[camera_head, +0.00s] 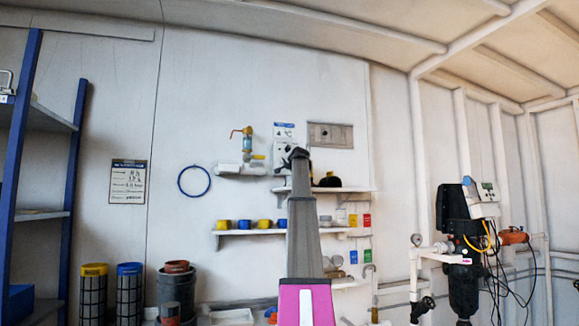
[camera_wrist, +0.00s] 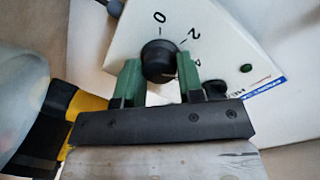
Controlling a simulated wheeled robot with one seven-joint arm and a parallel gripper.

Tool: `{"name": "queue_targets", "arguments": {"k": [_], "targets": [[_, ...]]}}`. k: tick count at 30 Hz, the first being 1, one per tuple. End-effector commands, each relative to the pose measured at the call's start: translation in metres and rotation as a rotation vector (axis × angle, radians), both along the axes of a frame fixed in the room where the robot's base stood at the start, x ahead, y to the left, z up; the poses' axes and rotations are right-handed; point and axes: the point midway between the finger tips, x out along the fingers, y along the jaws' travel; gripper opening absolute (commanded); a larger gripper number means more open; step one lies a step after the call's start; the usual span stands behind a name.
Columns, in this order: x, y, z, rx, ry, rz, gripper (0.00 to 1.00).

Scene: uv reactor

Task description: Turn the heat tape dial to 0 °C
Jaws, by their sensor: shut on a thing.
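The heat tape dial is a round black knob (camera_wrist: 158,56) on a white panel (camera_wrist: 120,38) in the wrist view. Around it are printed marks, with a 0 (camera_wrist: 160,17) above the knob and a 2 (camera_wrist: 195,34) to its upper right. I cannot tell surely which mark the knob points to. My gripper (camera_wrist: 160,74) has its two green fingers on the left and right sides of the knob, shut on it. In the head view the white control box (camera_head: 281,158) on the back wall is partly hidden behind my arm.
A shelf (camera_head: 255,232) with yellow and blue cups lies below the box. A valve pipe (camera_head: 240,169) is to its left and a grey wall plate (camera_head: 331,135) to its right. In the wrist view a yellow and black object (camera_wrist: 85,104) is close at the left.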

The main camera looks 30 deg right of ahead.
Motion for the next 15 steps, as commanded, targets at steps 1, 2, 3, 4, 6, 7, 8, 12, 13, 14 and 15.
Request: {"name": "queue_targets", "arguments": {"k": [1,2,3,4,6,7,8,12,13,14,15], "targets": [[-0.0007,0.0006,-0.0021,-0.04,0.014,0.001,0.11],[-0.0006,0.0006,-0.0021,-0.064,0.02,0.001,0.11],[-0.0006,0.0007,-0.0022,-0.097,0.027,0.001,0.11],[-0.0006,0.0007,-0.0023,-0.12,0.033,0.001,0.11],[-0.0006,0.0007,-0.0023,-0.172,0.045,0.0,0.11],[-0.0006,0.0008,-0.0024,-0.193,0.049,0.0,0.11],[-0.0006,0.0008,-0.0024,-0.212,0.054,0.001,0.11],[-0.0005,0.0009,-0.0026,-0.287,0.073,0.001,0.11],[-0.0005,0.0009,-0.0027,-0.301,0.076,0.001,0.11],[-0.0005,0.001,-0.0027,-0.313,0.079,0.001,0.11],[-0.0005,0.0009,-0.0028,-0.327,0.082,0.001,0.11]]}}
